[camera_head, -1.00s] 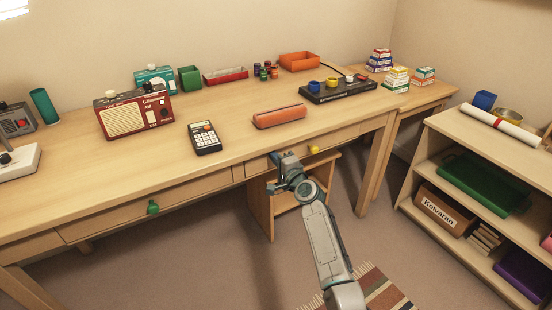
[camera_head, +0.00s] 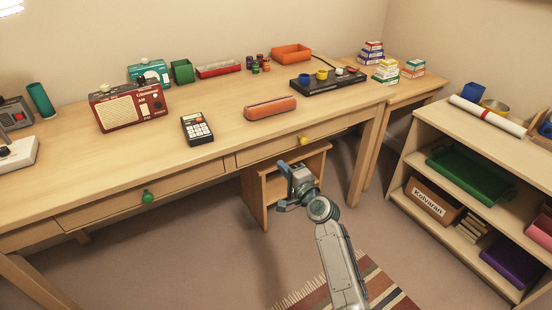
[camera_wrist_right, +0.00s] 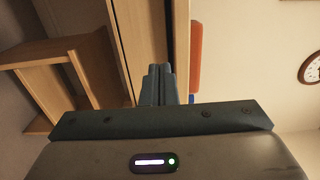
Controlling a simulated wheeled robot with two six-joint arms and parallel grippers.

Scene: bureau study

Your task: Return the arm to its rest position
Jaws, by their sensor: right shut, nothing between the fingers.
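My right gripper (camera_head: 282,167) is in front of the desk's front edge, below the tabletop and in front of a small wooden shelf unit under the desk. Its fingers are shut with nothing between them. In the right wrist view the closed fingertips (camera_wrist_right: 158,75) point at the desk edge. My right arm comes up from the bottom of the head view and is clear of the desk in the picture. My left gripper does not show.
The wooden desk (camera_head: 100,177) has a drawer with a green knob (camera_head: 148,197) and one with a yellow knob (camera_head: 304,140). An orange-red case (camera_head: 270,108) and a calculator (camera_head: 197,129) lie on top. A bookshelf (camera_head: 413,150) stands at the right. A striped rug (camera_head: 375,283) lies on the floor.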

